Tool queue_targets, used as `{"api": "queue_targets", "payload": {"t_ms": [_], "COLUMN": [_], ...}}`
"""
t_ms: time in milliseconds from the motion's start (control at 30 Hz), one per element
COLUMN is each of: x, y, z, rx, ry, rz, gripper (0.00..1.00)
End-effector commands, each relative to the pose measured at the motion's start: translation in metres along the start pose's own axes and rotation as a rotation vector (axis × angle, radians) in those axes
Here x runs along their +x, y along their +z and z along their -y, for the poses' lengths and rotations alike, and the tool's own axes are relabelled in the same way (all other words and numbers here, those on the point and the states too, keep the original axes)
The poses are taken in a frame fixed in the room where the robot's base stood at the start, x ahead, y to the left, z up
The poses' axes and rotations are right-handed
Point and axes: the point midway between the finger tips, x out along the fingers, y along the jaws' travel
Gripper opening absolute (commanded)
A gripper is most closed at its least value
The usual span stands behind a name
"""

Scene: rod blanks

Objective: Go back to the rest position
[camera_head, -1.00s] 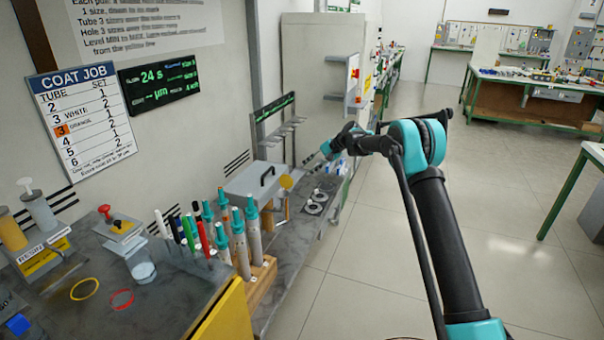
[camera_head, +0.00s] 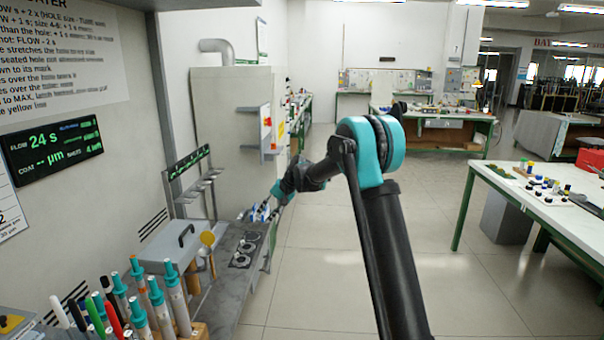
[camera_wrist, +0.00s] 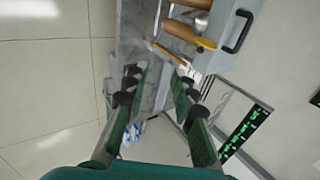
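My gripper (camera_wrist: 158,78) is open in the wrist view, its two fingers apart with nothing held between them. It hangs over the grey bench, with bench top and floor showing beyond. In the head view my arm reaches forward, and its hand is near the far end of the bench; the fingertips are too small there to read. Several tubes with teal caps (camera_head: 175,298) stand upright in a wooden rack at the lower left, well apart from my gripper.
A grey box with a black handle (camera_head: 171,250) sits on the bench, beside a yellow round paddle (camera_head: 208,239) and dark round discs (camera_head: 243,252). A stand with hooks (camera_head: 188,176) rises behind. A white table (camera_head: 545,205) is at right. The floor between (camera_head: 310,270) is clear.

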Motion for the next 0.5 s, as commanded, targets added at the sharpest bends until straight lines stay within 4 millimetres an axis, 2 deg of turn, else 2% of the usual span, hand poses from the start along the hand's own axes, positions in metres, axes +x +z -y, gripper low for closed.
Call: {"api": "queue_targets", "payload": {"t_ms": [33, 200, 367, 500], "x": [-0.017, -0.065, -0.103, -0.132], "y": [0.01, 0.046, 0.089, 0.132], "z": [-0.014, -0.062, -0.109, -0.152], "rx": [-0.007, -0.042, -0.074, -0.102], "ry": [0.02, 0.094, 0.167, 0.234], "rz": [-0.019, -0.08, -0.133, -0.173], "gripper": [0.26, 0.26, 0.26, 0.26]}}
